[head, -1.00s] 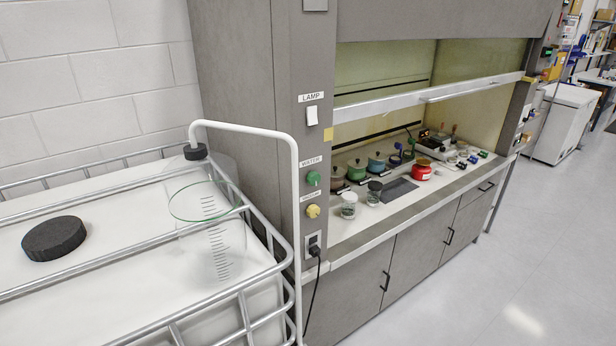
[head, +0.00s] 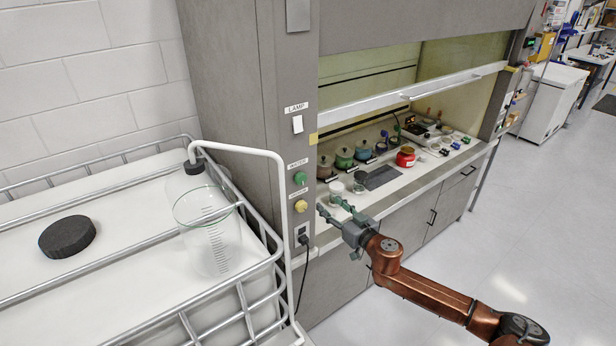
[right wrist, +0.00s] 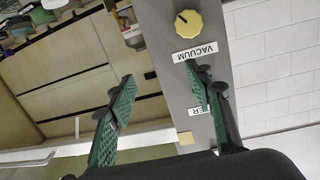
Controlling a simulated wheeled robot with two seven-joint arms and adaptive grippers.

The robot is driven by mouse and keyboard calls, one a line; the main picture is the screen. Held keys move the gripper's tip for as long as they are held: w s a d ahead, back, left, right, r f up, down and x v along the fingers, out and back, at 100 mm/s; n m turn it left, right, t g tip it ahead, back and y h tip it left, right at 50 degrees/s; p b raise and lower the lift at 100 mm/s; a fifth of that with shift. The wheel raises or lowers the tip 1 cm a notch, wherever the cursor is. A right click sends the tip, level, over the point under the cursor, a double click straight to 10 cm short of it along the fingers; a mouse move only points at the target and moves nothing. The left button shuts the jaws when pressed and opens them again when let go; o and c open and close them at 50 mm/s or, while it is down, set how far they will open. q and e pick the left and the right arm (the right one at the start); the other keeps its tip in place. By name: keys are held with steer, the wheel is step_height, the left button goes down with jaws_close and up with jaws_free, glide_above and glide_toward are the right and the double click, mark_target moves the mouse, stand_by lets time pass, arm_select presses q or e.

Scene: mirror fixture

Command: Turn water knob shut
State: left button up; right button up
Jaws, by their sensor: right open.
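The green water knob (head: 300,178) is on the grey front post of the fume hood, under the WATER label. The yellow vacuum knob (head: 301,206) is just below it and also shows in the right wrist view (right wrist: 187,23), where the picture is upside down. My right gripper (head: 328,206) is open, its green fingers pointing toward the post, just right of the knobs. In the right wrist view its fingers (right wrist: 159,72) are spread with nothing between them. One finger covers part of the WATER label, and the water knob is hidden there. My left gripper is not in view.
Jars and a red container (head: 405,157) sit inside the hood. A plug (head: 303,240) is below the knobs. Open floor lies at right.

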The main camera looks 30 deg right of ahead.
steer(key=y, duration=0.2)
glide_toward(303, 181)
steer(key=shift+n+t, duration=0.3)
steer(key=shift+t, duration=0.1)
steer(key=w, duration=0.2)
steer(key=w+p, duration=0.1)
steer(key=w, duration=0.3)
steer(key=shift+w+a+p, duration=0.1)
steer(key=shift+a+p, duration=0.2)
steer(key=shift+a, duration=0.05)
steer(key=shift+w+a+f, duration=0.1)
steer(key=shift+w+f, duration=0.1)
steer(key=shift+w, duration=0.65)
steer(key=shift+c, duration=0.4)
